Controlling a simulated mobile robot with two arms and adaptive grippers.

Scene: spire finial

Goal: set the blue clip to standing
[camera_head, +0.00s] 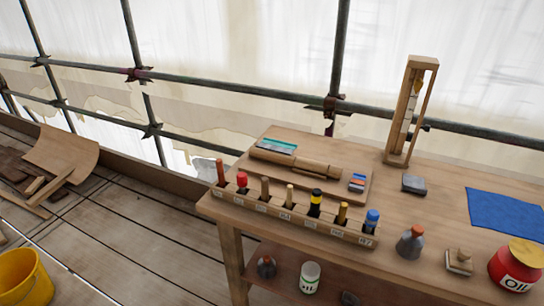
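I cannot tell for sure which thing is the blue clip. A small item with blue, red and white bands (357,182) lies on the right end of a wooden board (320,195) on the workbench. A blue-topped piece (372,219) stands upright in the right end slot of the numbered wooden rack (300,220) at the bench's front edge. A flat teal and white item (277,146) lies at the board's back left. Neither of my grippers is in view.
A turned wooden piece (295,163) lies on the board. A tall wooden frame (408,115) stands behind. A grey block (413,185), blue cloth (508,211), grey cone-shaped item (410,242) and red oil can (517,268) occupy the bench's right. A yellow bucket (22,278) stands on the floor.

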